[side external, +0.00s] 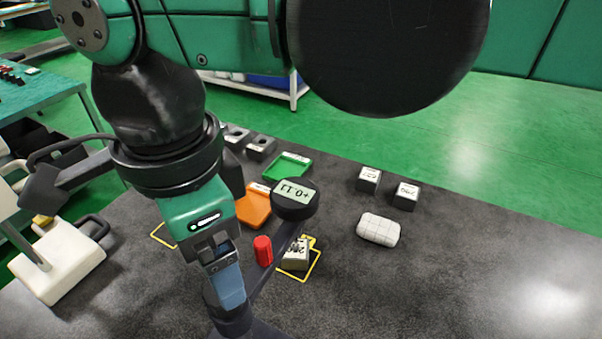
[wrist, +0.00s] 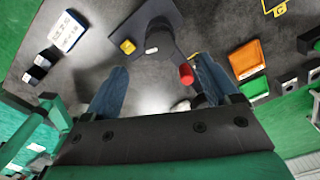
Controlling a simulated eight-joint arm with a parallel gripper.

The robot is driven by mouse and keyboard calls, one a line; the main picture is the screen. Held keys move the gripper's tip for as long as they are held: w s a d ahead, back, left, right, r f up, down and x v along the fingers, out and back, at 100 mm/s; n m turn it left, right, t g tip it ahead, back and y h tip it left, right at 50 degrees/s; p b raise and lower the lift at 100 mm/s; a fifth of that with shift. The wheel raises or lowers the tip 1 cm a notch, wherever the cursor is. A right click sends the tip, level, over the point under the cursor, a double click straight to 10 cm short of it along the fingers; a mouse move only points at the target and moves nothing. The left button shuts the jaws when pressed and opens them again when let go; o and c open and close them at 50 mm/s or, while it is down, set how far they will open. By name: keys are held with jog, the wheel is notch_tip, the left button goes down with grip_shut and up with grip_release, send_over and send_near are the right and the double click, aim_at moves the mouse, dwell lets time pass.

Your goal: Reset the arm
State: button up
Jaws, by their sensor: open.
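My gripper (side external: 228,292) points down over the dark table, in front of the gauge stand in the side view. In the wrist view its two blue fingers are spread wide apart (wrist: 160,64), and nothing is held between them. In the side view one finger mostly hides the other. A red cylinder (side external: 263,250) is just right of the gripper; in the wrist view it (wrist: 186,74) appears near the right finger. The gauge (side external: 295,194) with a lit display is close behind the gripper, and its dark base (wrist: 140,28) lies ahead of the fingers.
A metal block (side external: 296,257) sits in a yellow outline. An orange tray (side external: 254,207) and green tray (side external: 288,167) lie behind. Two blocks (side external: 369,179) (side external: 405,196) and a white gridded object (side external: 378,229) stand right. A white device (side external: 60,262) is left. The table's right front is clear.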

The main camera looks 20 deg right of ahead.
jog(key=w+d+r+n+t+y, duration=0.1)
jog(key=w+d+n, duration=0.25)
jog(key=d, duration=0.45)
jog(key=w+d+n+t+y, duration=0.1)
jog(key=w+d+n+t, duration=0.2)
jog(key=d, duration=0.6)
jog(key=s+d+f+n+t+h, duration=0.1)
jog(key=d+n, duration=0.3)
jog(key=d, duration=0.4)
jog(key=s+d+f+n+t+h, duration=0.1)
jog(key=d+f+n, duration=0.3)
jog(key=d, duration=0.5)
jog(key=shift+s+d+f+t, duration=0.3)
jog(key=shift+s+f+t, duration=0.1)
jog(key=shift+t, duration=0.2)
